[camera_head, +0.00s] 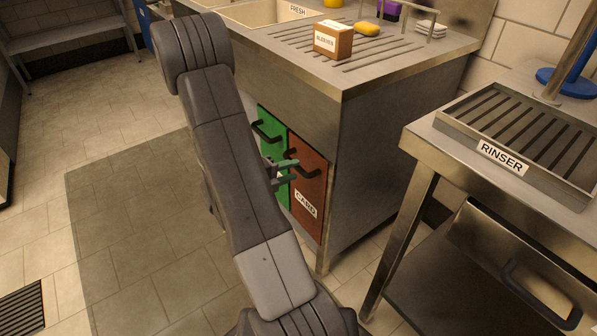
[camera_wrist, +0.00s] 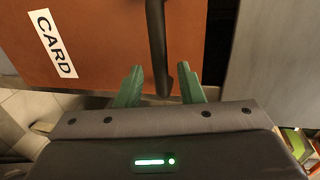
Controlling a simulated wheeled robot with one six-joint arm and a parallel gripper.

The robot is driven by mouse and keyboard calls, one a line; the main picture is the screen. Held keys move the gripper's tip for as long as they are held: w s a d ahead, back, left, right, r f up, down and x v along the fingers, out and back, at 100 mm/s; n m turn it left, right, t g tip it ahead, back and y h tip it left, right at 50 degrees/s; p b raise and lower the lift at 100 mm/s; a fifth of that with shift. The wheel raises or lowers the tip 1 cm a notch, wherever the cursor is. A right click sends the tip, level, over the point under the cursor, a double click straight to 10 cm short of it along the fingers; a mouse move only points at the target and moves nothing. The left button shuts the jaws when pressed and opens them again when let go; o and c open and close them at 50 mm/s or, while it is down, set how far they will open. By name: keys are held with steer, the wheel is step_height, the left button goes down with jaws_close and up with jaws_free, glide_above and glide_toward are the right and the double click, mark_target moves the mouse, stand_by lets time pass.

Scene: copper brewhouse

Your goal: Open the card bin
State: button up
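The card bin (camera_head: 309,190) has an orange-brown front with a white CARD label, set low in the steel sink cabinet. Its front looks closed, about flush with the cabinet. It fills the upper left of the wrist view (camera_wrist: 105,60), with the label at its left. Its dark bar handle (camera_wrist: 157,45) runs down the picture, and its lower end lies between my fingertips. My gripper (camera_wrist: 163,88) is open, with a green finger on each side of the handle and gaps visible. In the head view my gripper (camera_head: 287,171) is at the bin's upper front, partly hidden by my arm.
A green bin front (camera_head: 272,140) with its own handle is left of the card bin. A steel table with a RINSER tray (camera_head: 520,140) and a handled drawer (camera_head: 525,270) stands at right. A small box (camera_head: 333,40) and yellow sponge (camera_head: 367,29) are on the counter. Floor at left is clear.

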mark_target(298, 168)
steer(key=shift+b+x, duration=0.4)
steer(key=shift+x, duration=1.35)
jaws_close()
